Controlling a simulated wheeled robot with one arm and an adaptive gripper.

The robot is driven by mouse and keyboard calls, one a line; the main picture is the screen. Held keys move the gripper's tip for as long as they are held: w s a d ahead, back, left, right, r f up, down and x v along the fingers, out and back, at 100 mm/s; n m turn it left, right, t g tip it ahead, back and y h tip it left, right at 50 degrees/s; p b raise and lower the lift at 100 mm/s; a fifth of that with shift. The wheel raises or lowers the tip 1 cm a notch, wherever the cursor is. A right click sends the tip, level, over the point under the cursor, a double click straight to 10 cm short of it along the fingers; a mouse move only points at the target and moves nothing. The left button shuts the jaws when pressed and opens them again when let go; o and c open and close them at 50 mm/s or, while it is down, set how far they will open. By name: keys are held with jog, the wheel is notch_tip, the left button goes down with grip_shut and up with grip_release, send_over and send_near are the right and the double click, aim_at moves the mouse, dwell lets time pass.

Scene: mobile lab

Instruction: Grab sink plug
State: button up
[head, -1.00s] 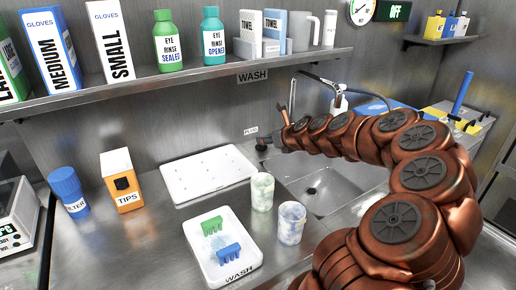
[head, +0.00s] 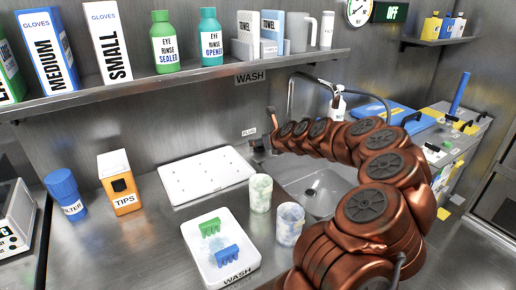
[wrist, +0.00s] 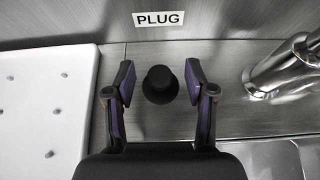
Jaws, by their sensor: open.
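The sink plug (wrist: 160,85) is a small black stopper with a round top and a wider base. It stands on the steel ledge below a PLUG label (wrist: 158,19) in the wrist view. My gripper (wrist: 159,76) is open, with one finger on the left and one on the right of the plug. A gap shows on each side, and nothing is held. In the head view my gripper (head: 258,144) is by the back wall near the label, too small to tell it apart from the plug.
A white pegged board (wrist: 45,100) lies left of the plug, and the chrome tap base (wrist: 285,72) stands to its right. The sink basin (head: 318,188) is below my arm. Two cups (head: 261,194) and a WASH tray (head: 205,262) stand in front.

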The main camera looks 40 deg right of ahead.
grip_shut()
dwell(0.3)
